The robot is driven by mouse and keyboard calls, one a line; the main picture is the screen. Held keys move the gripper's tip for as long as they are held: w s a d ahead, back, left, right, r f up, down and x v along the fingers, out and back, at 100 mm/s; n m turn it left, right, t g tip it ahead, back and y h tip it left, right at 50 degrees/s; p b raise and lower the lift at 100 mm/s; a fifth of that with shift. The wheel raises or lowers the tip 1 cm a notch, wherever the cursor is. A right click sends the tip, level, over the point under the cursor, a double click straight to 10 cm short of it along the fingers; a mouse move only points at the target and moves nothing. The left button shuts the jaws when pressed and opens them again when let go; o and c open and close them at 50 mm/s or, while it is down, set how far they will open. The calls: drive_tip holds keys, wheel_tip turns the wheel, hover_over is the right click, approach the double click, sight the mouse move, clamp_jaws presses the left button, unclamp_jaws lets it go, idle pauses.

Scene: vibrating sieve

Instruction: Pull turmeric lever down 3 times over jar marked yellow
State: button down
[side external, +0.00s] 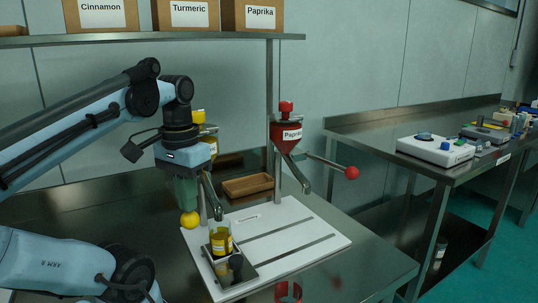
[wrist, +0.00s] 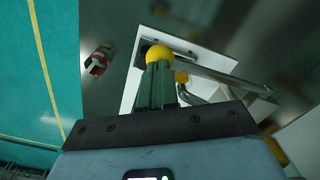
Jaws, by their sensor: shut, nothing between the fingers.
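My gripper (side external: 187,205) is shut and empty, pointing down. Its green fingertips are right at the top of the yellow lever ball (side external: 189,220); I cannot tell whether they touch. The wrist view shows the ball (wrist: 158,54) just beyond the fingertips (wrist: 156,66). The turmeric dispenser (side external: 199,117) is yellow and mostly hidden behind my wrist; its metal spout (side external: 212,200) shows to the right of the fingers. The yellow-marked jar (side external: 221,243) stands below the spout in a metal holder (side external: 245,274) on the white board (side external: 313,238).
The red paprika dispenser (side external: 287,135) stands to the right, its red-ball lever (side external: 352,173) sticking out. A red-marked jar (side external: 288,291) is at the front edge. A brown tray (side external: 247,185) lies behind the board. Labelled boxes (side external: 188,18) stand on the shelf above.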

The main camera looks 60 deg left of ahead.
sight(190, 219)
drive_tip(key=shift+f, duration=2.55)
drive_tip(key=shift+r, duration=4.85)
drive_tip(key=w+d+f+m+t, duration=0.6)
drive_tip(key=w+d+f, duration=0.4)
drive_tip(key=w, duration=0.5)
wheel_tip(190, 219, down, 3)
drive_tip(key=shift+w+d+r+t, duration=0.1)
drive_tip(key=shift+w+d+t, duration=0.15)
drive_tip(key=shift+t, duration=0.35)
